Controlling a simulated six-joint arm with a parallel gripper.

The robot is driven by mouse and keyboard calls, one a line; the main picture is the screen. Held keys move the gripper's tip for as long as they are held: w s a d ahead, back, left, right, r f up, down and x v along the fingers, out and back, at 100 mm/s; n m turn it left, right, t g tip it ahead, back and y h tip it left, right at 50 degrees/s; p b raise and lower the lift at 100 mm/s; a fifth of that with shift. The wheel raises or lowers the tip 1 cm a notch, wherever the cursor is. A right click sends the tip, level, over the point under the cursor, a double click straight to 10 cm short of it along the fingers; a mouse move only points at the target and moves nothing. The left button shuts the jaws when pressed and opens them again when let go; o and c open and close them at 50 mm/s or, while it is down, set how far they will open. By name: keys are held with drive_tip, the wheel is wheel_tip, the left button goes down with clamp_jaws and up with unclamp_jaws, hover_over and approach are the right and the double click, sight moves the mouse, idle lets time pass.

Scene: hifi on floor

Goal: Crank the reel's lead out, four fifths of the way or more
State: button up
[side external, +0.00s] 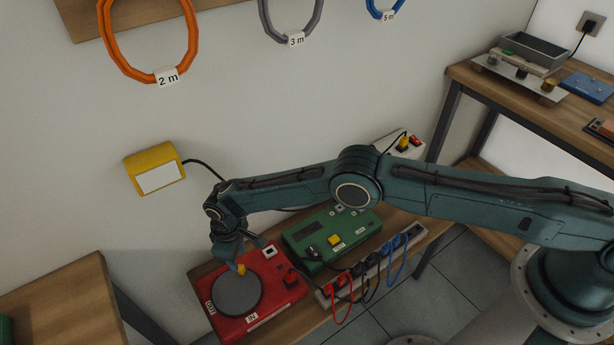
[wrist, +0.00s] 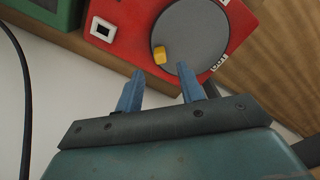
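The reel is a red box (side external: 285,292) with a round grey disc (side external: 237,294) on its top, on the low wooden bench. A yellow crank knob (side external: 241,269) stands near the disc's rim. In the wrist view the knob (wrist: 159,55) sits on the grey disc (wrist: 192,35), just beyond my fingertips. My gripper (wrist: 160,76) is open, with its two blue fingers apart and nothing between them. In the side view my gripper (side external: 233,262) is just above the knob and partly hides that side of the reel. I cannot tell how much lead is out.
A green box (side external: 330,238) stands behind the reel. A power strip (side external: 375,263) with several plugs and red, black and blue cables lies along the bench's right side. A yellow-framed box (side external: 155,168) hangs on the wall, with a black cable. Another table (side external: 60,300) stands at left.

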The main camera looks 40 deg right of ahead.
sight(240, 267)
wheel_tip(240, 267, up, 7)
drive_tip(key=shift+r, duration=0.15)
idle(0.4)
drive_tip(key=shift+m, duration=0.3)
drive_tip(key=m, duration=0.5)
drive_tip(key=r+m, duration=0.1)
drive_tip(key=m, duration=1.1)
drive_tip(key=shift+r, duration=0.2)
drive_tip(key=shift+f, duration=0.15)
drive_tip(key=shift+f, duration=6.75)
